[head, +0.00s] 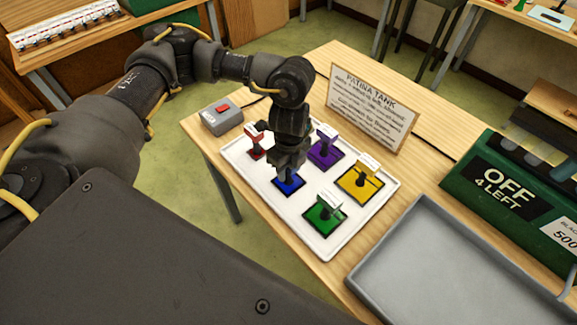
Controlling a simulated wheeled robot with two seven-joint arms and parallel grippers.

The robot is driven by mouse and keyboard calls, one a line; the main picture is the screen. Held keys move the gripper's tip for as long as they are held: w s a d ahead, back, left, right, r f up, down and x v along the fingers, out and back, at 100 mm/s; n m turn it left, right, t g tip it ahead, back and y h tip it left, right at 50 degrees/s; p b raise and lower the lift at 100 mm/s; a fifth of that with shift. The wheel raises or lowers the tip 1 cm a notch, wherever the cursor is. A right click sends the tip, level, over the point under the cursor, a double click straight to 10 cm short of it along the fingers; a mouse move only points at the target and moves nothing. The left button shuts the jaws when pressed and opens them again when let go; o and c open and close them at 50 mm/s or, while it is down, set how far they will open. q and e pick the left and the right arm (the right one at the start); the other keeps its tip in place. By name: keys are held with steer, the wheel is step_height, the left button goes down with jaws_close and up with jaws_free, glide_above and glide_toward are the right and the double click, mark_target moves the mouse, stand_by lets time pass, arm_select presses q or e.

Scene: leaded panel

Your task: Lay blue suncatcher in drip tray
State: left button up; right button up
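The blue suncatcher (289,187) is a small dark-framed blue square with an upright black post. It lies on the white tray (318,243), at the tray's left front side. My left gripper (288,168) points down directly over it, at the post, and hides its upper part. The fingertips are too dark and small to tell whether they are open or closed on the post. A shallow grey tray (455,265), which looks like the drip tray, lies empty at the lower right. My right gripper is not in view.
Red (255,150), purple (325,155), yellow (360,184) and green (324,215) suncatchers with posts share the white tray. A grey box with a red button (222,115), a "Patina Tank" sign (372,105) and a green tank marked "OFF 4 LEFT" (505,195) stand around it.

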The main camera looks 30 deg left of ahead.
arm_select(q)
steer(key=shift+o, duration=1.1)
steer(key=shift+r, duration=0.25)
step_height(320, 180, up, 12)
steer(key=shift+f+b, duration=0.1)
steer(key=shift+b, duration=1)
